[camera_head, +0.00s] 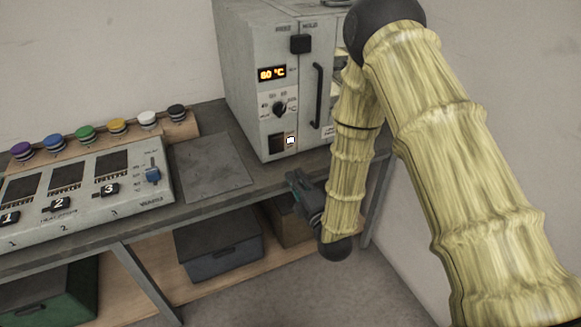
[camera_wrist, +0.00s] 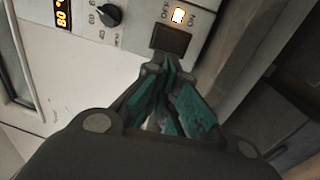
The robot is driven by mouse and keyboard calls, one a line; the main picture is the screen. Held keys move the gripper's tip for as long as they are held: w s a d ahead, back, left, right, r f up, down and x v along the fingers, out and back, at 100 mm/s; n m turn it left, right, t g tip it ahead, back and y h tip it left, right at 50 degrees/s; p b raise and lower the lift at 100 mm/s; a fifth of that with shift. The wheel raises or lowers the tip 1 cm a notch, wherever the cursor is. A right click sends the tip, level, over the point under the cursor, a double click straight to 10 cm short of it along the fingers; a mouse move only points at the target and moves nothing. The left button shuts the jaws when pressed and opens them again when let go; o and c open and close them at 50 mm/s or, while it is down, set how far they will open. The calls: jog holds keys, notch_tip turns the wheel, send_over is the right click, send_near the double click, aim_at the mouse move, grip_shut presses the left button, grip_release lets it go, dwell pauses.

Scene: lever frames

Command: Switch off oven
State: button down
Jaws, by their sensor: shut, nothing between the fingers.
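The oven (camera_head: 250,60) is a pale grey box at the back of the bench. Its display (camera_head: 272,72) is lit orange and reads 80 °C. Below it is a black dial (camera_head: 279,109). Lower still is a dark switch (camera_head: 276,143) with a lit white lamp (camera_head: 290,140) beside it. The wrist view shows the switch (camera_wrist: 171,40) and the glowing lamp (camera_wrist: 179,15) between OFF and ON labels. My gripper (camera_wrist: 163,65) is shut and empty, its tips just in front of the switch's edge; contact is unclear. In the head view my gripper (camera_head: 297,183) is low, in front of the oven.
A control panel (camera_head: 80,200) with numbered switches and a row of coloured knobs (camera_head: 84,132) stand left on the bench. A flat grey plate (camera_head: 212,165) lies beside the oven. A dark box (camera_head: 218,250) is on the lower shelf. My arm hides the oven's right side.

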aim_at(275, 143)
jog(key=p+x, duration=0.3)
jog(key=x, duration=0.9)
jog(key=shift+w+a+r+p, duration=0.1)
jog(key=shift+w+a+p, duration=0.05)
jog(key=shift+w+p, duration=0.15)
